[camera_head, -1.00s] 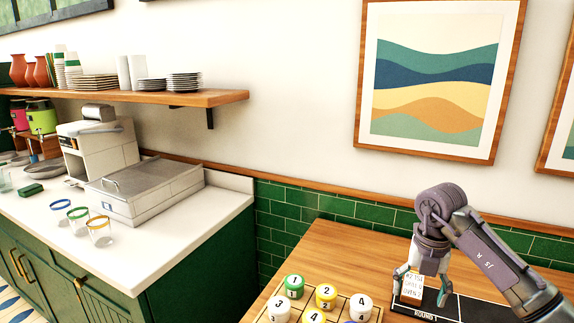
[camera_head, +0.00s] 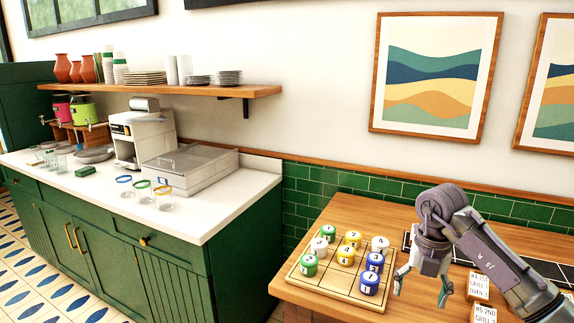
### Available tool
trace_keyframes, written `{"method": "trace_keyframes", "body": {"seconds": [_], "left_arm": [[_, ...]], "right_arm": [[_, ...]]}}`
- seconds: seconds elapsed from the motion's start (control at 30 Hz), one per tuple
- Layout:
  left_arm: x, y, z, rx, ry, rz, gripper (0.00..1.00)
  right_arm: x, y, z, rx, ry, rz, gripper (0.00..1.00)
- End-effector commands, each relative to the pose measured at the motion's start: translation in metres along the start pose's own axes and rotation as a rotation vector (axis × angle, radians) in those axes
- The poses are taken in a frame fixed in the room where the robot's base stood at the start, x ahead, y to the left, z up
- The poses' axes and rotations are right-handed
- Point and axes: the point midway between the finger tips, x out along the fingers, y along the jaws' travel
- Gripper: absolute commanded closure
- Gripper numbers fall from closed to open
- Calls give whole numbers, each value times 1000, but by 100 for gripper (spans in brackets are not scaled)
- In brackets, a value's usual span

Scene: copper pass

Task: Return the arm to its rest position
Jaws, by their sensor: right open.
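My right gripper (camera_head: 422,287) is open, with its fingers spread and pointing down and nothing seen between them. My right arm (camera_head: 490,255) comes in from the lower right. My left gripper does not show.
Several numbered green, white, yellow and blue pieces stand on the board, such as a blue one (camera_head: 369,284). White lettered cards (camera_head: 479,286) lie near my arm. A black strip (camera_head: 480,250) lies behind it. A white counter (camera_head: 225,210) with three glasses stands at left.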

Motion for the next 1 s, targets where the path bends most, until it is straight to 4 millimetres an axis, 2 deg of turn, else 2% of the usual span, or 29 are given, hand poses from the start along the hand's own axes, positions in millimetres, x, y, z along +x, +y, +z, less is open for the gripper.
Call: {"method": "trace_keyframes", "body": {"seconds": [0.2, 0.43, 0.57, 0.73, 0.83, 0.9, 0.97, 1.0], "left_arm": [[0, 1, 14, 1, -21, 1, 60], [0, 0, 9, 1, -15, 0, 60], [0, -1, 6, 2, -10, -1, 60], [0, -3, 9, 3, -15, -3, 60], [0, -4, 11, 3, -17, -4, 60], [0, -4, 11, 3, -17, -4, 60], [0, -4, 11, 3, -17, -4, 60], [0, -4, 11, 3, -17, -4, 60]], "right_arm": [[20, 18, -8, -37, 60, 82, 19], [48, 46, -23, -80, 151, 222, 19], [72, 73, -38, -100, 236, 363, 19], [111, 121, -66, -65, 385, 660, 19], [140, 154, -81, 65, 487, 935, 19], [166, 169, -82, 244, 531, 1134, 19], [197, 172, -76, 456, 539, 1278, 19], [224, 165, -70, 622, 526, 1346, 19]]}}
